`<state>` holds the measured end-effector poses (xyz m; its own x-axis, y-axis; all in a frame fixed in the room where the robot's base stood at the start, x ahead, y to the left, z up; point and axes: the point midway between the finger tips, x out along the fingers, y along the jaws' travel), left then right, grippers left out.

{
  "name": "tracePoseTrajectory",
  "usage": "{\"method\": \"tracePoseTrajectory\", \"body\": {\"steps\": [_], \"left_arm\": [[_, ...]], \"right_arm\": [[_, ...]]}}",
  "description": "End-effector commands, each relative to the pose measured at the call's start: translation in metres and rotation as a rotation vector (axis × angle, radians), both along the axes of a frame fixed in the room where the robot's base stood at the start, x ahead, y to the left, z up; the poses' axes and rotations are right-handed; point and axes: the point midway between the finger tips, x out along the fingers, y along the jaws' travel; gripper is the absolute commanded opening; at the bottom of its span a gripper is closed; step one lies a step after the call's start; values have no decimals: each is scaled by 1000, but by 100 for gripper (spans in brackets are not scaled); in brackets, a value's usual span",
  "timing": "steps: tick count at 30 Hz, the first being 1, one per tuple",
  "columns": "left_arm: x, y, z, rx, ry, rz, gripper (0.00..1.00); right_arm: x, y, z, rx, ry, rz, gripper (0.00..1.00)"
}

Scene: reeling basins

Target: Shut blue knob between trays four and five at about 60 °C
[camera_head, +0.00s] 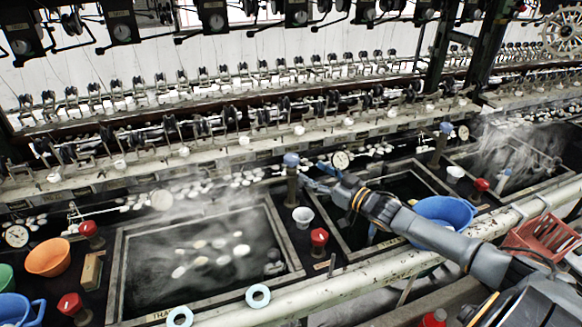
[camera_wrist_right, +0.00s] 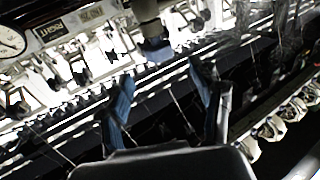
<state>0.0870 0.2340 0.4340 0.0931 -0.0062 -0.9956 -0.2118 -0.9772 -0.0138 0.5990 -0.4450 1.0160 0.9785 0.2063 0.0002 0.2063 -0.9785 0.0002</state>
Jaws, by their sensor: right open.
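A blue knob (camera_head: 291,160) tops a dark post between the steaming left tray (camera_head: 118,268) and the dark middle tray (camera_head: 338,232). My right gripper (camera_head: 312,177) is just right of this knob, its arm reaching in from the lower right. In the right wrist view, a blue knob (camera_wrist_right: 155,50) shows beyond and between the two spread fingers (camera_wrist_right: 163,85), which are empty. No contact with the knob is visible. A round dial (camera_head: 341,160) stands right of the knob; its reading is too small to tell. Tray numbers are not legible. My left gripper is out of view.
Another blue knob (camera_head: 445,128) stands farther right on its own post. Red knobs (camera_head: 319,237), a white cup (camera_head: 302,216) and a blue basin (camera_head: 443,212) lie around the trays. A pale pipe (camera_head: 365,264) runs along the front, and reeling gear lines the back.

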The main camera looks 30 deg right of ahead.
Motion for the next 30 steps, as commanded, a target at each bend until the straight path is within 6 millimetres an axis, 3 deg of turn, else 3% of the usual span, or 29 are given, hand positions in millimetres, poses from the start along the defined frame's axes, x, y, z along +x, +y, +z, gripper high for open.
{"method": "tracePoseTrajectory", "body": {"steps": [1, 9, 21, 30], "left_arm": [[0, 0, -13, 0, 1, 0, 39], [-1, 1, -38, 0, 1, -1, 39], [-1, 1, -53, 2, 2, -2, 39], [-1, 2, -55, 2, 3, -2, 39]], "right_arm": [[8, 1, -4, -2, -6, 0, 65], [42, 8, -2, -2, -5, -1, 65], [84, 17, 0, 1, -2, -2, 65], [94, 19, 0, 0, 1, -1, 65]]}}
